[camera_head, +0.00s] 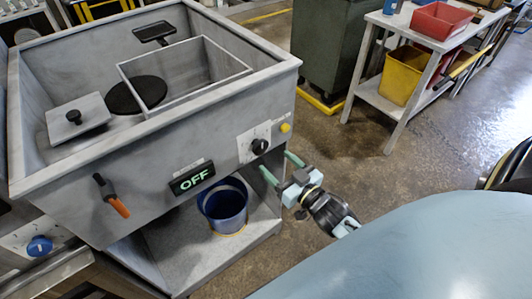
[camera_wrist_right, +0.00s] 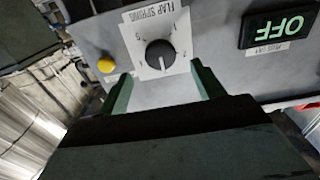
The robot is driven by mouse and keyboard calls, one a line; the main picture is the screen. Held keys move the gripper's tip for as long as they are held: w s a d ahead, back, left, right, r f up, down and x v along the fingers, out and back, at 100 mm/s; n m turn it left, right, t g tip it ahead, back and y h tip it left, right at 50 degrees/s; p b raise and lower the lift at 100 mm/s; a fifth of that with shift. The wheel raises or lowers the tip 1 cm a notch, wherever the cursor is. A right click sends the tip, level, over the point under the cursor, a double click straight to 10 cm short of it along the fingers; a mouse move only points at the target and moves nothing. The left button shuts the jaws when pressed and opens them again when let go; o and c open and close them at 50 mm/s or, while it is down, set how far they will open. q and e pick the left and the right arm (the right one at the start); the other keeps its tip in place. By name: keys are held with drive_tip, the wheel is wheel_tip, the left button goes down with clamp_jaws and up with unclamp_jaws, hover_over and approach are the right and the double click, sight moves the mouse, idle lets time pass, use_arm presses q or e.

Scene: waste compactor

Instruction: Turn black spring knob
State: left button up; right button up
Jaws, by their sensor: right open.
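The black spring knob (camera_head: 259,146) sits on a white dial plate on the front panel of the grey compactor (camera_head: 150,170). In the right wrist view the knob (camera_wrist_right: 160,54) shows under the label "FLAP SPRING". My right gripper (camera_head: 279,167) is in front of the panel, just below and right of the knob in the head view. Its two green fingers are apart, with nothing between them. In the right wrist view the fingertips (camera_wrist_right: 160,85) lie on either side of the dial plate, short of the knob. My left gripper is not in view.
A yellow button (camera_head: 285,128) is right of the knob, and a lit "OFF" display (camera_head: 192,180) is to its left. A blue bucket (camera_head: 224,208) stands on the shelf below. An orange-tipped lever (camera_head: 112,197) sticks out at the panel's left.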

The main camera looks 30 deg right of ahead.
sight(263, 149)
drive_tip(key=w, duration=0.6)
drive_tip(key=shift+a, duration=0.25)
drive_tip(key=shift+c, duration=0.4)
drive_tip(key=c, duration=0.9)
drive_tip(key=shift+n, duration=0.4)
drive_tip(key=n+p, duration=0.1)
drive_tip(key=n, duration=0.4)
drive_tip(key=shift+n, duration=0.3)
drive_tip(key=n, duration=0.3)
drive_tip(key=shift+d, duration=0.1)
drive_tip(key=shift+n, duration=2)
